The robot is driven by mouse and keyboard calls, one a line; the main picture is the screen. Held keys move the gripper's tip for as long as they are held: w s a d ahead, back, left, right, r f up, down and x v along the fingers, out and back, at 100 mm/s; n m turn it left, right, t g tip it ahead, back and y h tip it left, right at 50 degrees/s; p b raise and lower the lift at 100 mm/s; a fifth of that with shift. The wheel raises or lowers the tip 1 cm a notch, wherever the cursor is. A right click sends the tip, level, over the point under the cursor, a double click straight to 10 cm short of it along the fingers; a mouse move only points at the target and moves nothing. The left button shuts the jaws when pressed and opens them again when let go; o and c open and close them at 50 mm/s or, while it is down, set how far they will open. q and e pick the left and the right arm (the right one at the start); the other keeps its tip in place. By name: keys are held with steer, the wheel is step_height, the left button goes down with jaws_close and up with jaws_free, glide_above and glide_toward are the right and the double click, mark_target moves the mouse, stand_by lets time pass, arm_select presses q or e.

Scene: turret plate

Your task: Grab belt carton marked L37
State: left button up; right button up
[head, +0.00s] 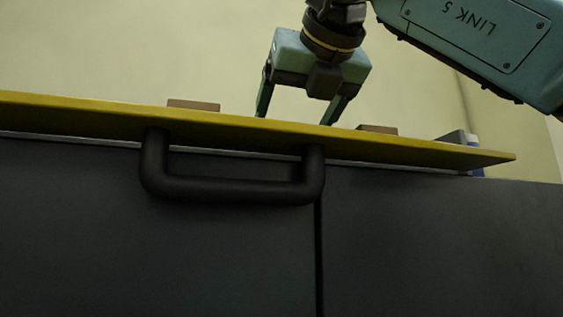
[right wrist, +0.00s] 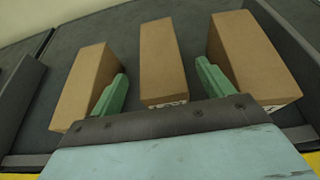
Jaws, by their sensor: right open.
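Three brown cartons stand in a row in the right wrist view: a left one (right wrist: 84,84), a middle one (right wrist: 163,60) and a right one (right wrist: 250,58). A label shows at the near bottom edge of the middle carton, partly hidden by my gripper; I cannot read it. My right gripper (right wrist: 161,72) is open, its green fingers on either side of the middle carton, apparently not closed on it. In the head view the right gripper (head: 298,114) points down behind the yellow edge. Two carton tops (head: 194,105) (head: 377,129) show there. My left gripper is not in view.
A yellow-edged board (head: 80,112) with a black handle (head: 232,190) runs in front, over dark panels. Dark side walls (right wrist: 20,100) flank the cartons on the grey surface. Gaps between cartons are narrow. A grey and blue object (head: 460,138) stands at the right end.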

steer(key=shift+w, duration=0.1)
steer(key=shift+w+a+f+p, duration=0.15)
steer(key=shift+w+f+p, duration=0.05)
steer(key=shift+w+p, duration=0.2)
steer(key=p+x, duration=0.1)
steer(key=x, duration=0.2)
steer(key=shift+w+a+f, duration=0.1)
steer(key=shift+w, duration=0.3)
steer(key=shift+w+f, duration=0.1)
steer(key=shift+s, duration=0.2)
steer(key=shift+c, duration=1.8)
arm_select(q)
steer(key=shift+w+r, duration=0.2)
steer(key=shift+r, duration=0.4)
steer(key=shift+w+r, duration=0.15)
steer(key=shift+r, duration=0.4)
arm_select(e)
steer(key=c, duration=0.9)
